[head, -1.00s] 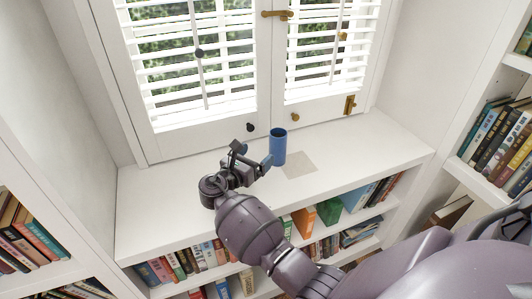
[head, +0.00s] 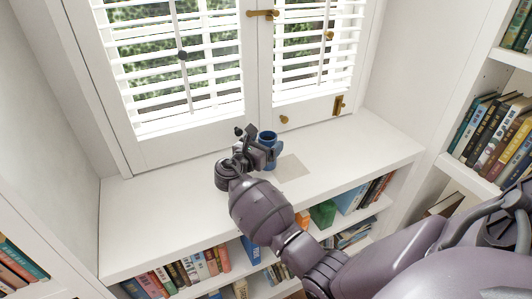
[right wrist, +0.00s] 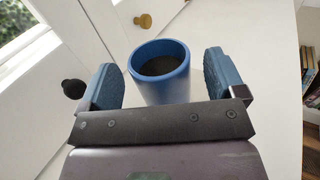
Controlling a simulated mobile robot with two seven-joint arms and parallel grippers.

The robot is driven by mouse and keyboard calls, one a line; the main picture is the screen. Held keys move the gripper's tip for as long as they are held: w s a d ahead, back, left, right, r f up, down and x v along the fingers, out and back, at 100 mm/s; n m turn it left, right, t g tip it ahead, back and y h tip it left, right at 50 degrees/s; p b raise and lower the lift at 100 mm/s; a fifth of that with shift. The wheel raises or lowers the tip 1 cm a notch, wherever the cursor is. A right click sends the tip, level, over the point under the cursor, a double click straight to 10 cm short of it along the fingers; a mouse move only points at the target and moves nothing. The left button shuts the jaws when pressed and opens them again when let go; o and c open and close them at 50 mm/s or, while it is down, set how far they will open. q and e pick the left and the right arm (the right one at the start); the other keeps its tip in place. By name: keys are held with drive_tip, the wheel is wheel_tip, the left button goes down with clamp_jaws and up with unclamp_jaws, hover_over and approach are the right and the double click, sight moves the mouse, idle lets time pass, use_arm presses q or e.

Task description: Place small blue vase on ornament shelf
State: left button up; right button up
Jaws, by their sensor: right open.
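The small blue vase (head: 268,136) is an open-topped cylinder standing upright on the white shelf top (head: 160,212), close to the window. My right gripper (head: 261,150) is at the vase, its jaws open and partly covering it in the head view. In the right wrist view, the vase (right wrist: 162,72) stands between the two blue-padded fingers, with a gap visible on each side. Its dark hollow inside shows from above. A flat grey-beige square (head: 292,168) lies on the shelf top just right of the vase. My left gripper is not in view.
A white shuttered window (head: 180,70) with knobs and latches rises close behind the vase. Books (head: 190,268) fill the shelves below the front edge. A bookcase (head: 490,135) stands at the right. The shelf top is clear to the left and right.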

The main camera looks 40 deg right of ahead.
drive_tip(key=shift+w+d+f, duration=0.15)
drive_tip(key=shift+d+f, duration=0.1)
drive_tip(key=shift+d, duration=0.35)
drive_tip(key=shift+w+d+r, duration=0.1)
drive_tip(key=shift+d+r, duration=0.05)
drive_tip(key=shift+r, duration=0.05)
drive_tip(key=c, duration=1.2)
